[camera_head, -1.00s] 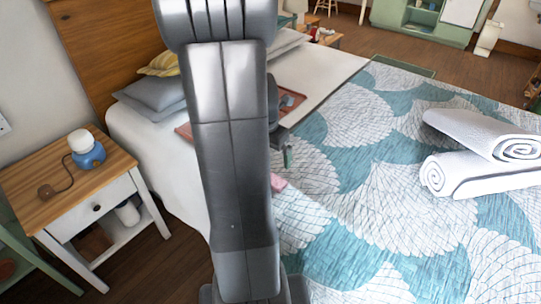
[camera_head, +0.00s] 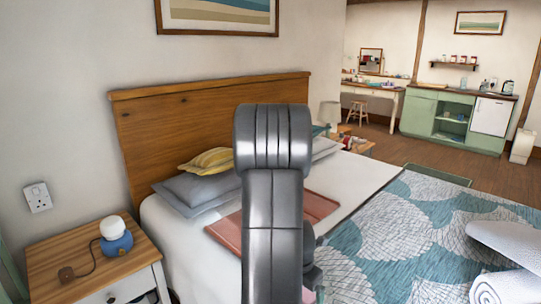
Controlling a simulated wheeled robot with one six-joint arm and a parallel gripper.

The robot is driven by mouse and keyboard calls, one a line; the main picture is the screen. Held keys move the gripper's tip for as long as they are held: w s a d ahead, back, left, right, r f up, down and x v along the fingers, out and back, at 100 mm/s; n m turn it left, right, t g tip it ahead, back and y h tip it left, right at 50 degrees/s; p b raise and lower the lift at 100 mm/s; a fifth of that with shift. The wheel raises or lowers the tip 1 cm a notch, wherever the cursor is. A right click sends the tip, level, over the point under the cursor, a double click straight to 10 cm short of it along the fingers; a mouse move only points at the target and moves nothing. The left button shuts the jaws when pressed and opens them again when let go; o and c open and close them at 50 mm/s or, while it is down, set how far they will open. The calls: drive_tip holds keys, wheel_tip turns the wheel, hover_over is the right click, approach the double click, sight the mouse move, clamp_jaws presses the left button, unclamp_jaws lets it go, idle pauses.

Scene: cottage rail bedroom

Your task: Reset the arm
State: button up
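My arm (camera_head: 272,215) rises through the middle of the head view, in front of the bed. Its dark grey links hide part of the bed and of a reddish-brown tray or mat (camera_head: 223,232) lying on it. My gripper does not show; it is hidden behind the arm or out of the picture, so I cannot see whether it holds anything.
The bed, with its wooden headboard (camera_head: 180,125), pillows (camera_head: 195,190) and teal patterned cover (camera_head: 380,240), fills the middle. Rolled white towels (camera_head: 510,285) lie at the right. A nightstand (camera_head: 50,265) with a blue and white lamp (camera_head: 115,238) stands at left. Green cabinets (camera_head: 418,115) stand far back.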

drive_tip(key=shift+f, duration=0.3)
drive_tip(key=shift+r+p, duration=0.4)
drive_tip(key=shift+r, duration=0.85)
drive_tip(key=shift+f, duration=0.1)
